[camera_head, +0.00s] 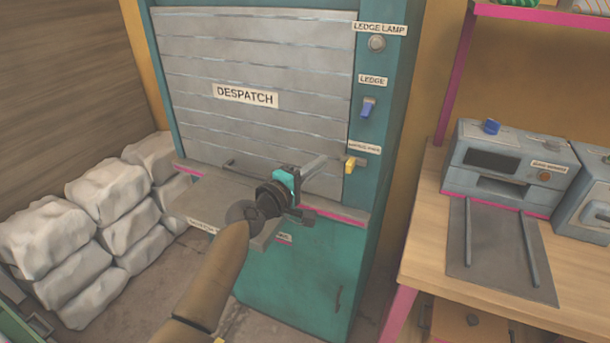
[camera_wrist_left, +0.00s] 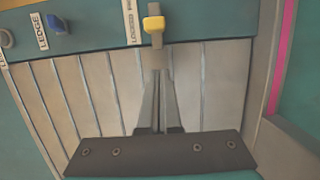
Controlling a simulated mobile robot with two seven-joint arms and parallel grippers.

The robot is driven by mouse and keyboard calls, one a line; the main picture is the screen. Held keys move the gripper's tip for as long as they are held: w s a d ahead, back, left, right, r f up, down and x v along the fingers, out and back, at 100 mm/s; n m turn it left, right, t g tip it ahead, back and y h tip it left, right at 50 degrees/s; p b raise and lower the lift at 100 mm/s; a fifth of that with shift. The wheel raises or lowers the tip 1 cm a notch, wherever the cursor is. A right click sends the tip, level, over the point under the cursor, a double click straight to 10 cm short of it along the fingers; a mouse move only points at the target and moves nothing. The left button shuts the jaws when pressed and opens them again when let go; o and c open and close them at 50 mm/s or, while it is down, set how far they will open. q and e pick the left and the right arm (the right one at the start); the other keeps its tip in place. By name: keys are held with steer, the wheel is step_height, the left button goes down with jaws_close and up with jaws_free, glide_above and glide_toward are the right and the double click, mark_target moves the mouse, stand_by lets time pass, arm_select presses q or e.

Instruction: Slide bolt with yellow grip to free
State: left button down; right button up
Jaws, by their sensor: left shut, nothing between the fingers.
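The bolt's yellow grip (camera_head: 350,164) sits on the right post of the despatch shutter, below a small white label (camera_head: 364,148) too small to read surely. In the left wrist view the yellow grip (camera_wrist_left: 154,23) is at the top centre, with a grey piece below it. My left gripper (camera_head: 329,160) is shut and empty, its fingers pointing at the bolt from the left. In the left wrist view its fingertips (camera_wrist_left: 157,74) lie just short of the grip, in line with it. I cannot tell whether they touch the grey piece. My right gripper is out of view.
The slatted shutter (camera_head: 215,60) is down behind my fingers. A blue ledge switch (camera_head: 368,107) and a lamp (camera_head: 377,43) are higher on the post. A grey ledge (camera_head: 195,203) juts out below. White sacks (camera_head: 75,235) lie left; a wooden bench (camera_head: 430,240) stands right.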

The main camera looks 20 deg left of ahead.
mark_target(363, 165)
arm_select(q)
steer(key=shift+s+d+p, duration=0.2)
steer(key=shift+d+p, duration=0.15)
steer(key=shift+d, duration=1.55)
steer(key=d+p, duration=0.1)
steer(key=d, duration=0.3)
steer(key=shift+s+p, duration=0.1)
steer(key=shift+p, duration=0.2)
